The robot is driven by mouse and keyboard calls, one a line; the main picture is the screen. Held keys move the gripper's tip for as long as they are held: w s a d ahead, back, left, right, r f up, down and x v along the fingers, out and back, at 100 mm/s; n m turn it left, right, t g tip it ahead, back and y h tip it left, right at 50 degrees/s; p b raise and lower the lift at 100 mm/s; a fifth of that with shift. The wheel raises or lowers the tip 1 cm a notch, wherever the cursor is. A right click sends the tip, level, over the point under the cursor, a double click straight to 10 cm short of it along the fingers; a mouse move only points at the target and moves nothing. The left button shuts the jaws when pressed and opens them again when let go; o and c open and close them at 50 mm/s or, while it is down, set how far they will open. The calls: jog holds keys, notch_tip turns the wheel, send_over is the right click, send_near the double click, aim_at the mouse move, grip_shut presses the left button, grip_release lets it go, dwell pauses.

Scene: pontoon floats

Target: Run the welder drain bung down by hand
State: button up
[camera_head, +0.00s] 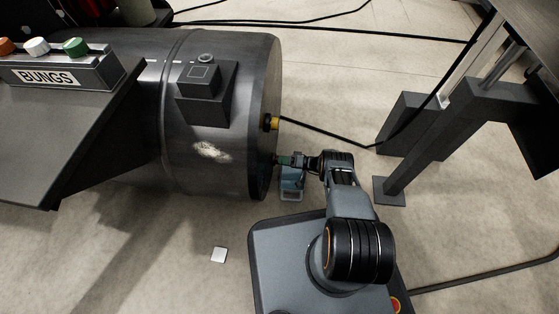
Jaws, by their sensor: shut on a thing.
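A large dark grey cylindrical float (225,110) lies on its side at left centre, its flat end facing right. My gripper (290,160) is at the lower part of that end face, shut on a small green bung (283,160). The bung lies level, with its left end at or very near the face. A small dark spot shows there, but the hole itself is hidden. I cannot tell how far the bung is in.
A yellow fitting (271,122) with a black hose sits above the bung. A rack marked BUNGS (98,77) holds orange, white and green bungs. A dark stand (430,125) is at right.

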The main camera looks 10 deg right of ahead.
jog(key=m, duration=1.1)
jog(key=shift+m, duration=0.3)
jog(key=m, duration=0.5)
jog(key=shift+a, duration=0.1)
jog(key=o, duration=0.8)
jog(key=shift+c, duration=0.2)
jog(key=v, duration=0.6)
